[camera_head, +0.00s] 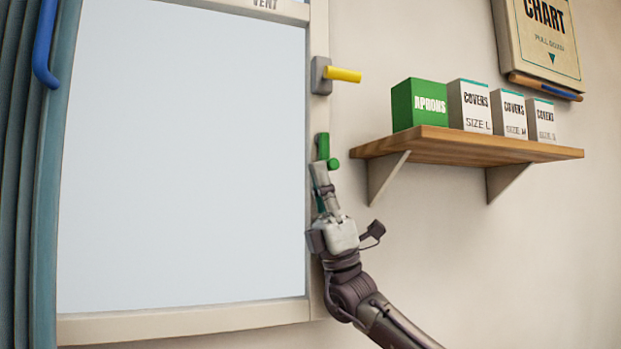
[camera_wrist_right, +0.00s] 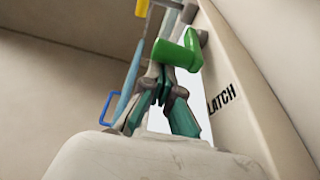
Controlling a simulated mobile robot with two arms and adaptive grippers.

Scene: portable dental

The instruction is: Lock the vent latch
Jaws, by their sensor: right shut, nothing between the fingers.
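The vent (camera_head: 190,150) is a pale panel in a cream frame on the wall. A green latch (camera_head: 323,146) with a rounded knob sits on its right frame edge; in the right wrist view the green latch (camera_wrist_right: 182,50) is close by, beside the word LATCH. My right gripper (camera_head: 320,172) is shut and empty just below the latch. Its fingertips (camera_wrist_right: 158,72) overlap the green piece in the wrist view; I cannot tell whether they touch it. A yellow handle (camera_head: 343,74) on a grey mount sits higher on the same edge. My left gripper is not in view.
A wooden shelf (camera_head: 480,145) juts out to the right of the latch, with a green aprons box (camera_head: 419,105) and white covers boxes (camera_head: 475,107) on it. A chart (camera_head: 541,35) hangs above. A teal curtain (camera_head: 25,180) and blue handle (camera_head: 44,45) are at the left.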

